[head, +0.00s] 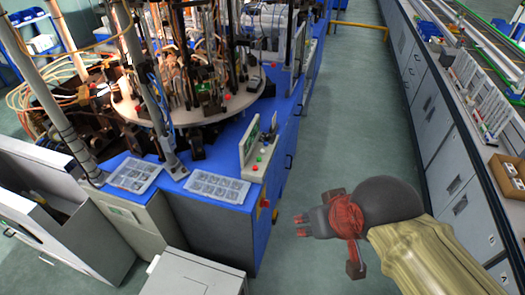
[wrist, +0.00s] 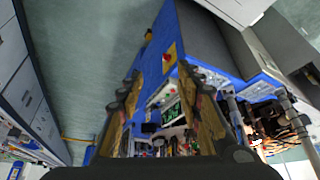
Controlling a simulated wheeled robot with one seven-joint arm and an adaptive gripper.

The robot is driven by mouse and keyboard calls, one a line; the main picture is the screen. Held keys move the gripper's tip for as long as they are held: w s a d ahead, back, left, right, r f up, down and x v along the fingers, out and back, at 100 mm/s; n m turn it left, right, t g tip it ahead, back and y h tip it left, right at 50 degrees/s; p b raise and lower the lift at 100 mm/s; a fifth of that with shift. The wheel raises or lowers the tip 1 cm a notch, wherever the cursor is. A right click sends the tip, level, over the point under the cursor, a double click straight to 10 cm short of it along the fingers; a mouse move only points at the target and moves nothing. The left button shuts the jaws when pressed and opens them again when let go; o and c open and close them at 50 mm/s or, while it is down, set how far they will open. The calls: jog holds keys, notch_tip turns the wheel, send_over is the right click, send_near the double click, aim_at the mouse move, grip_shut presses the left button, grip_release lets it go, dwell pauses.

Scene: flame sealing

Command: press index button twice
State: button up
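The control panel (head: 257,158) is a pale box with a green display and several small coloured buttons, on the near right corner of the blue machine. I cannot tell which button is the index button; labels are too small to read. My gripper (head: 300,226) is right of the panel and nearer the camera, over the aisle, apart from the panel. In the wrist view the two fingers of my gripper (wrist: 160,108) stand apart with nothing held between them. The panel (wrist: 172,118) shows in the gap beyond them, partly covered by the right finger.
The blue machine (head: 228,237) carries a round table (head: 225,108) with tubes and fixtures. A red knob on a yellow plate (wrist: 169,57) is on its side. Grey cabinets (head: 436,125) line the right. The green aisle floor (head: 340,110) between is clear.

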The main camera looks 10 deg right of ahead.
grip_shut()
dwell(1.5)
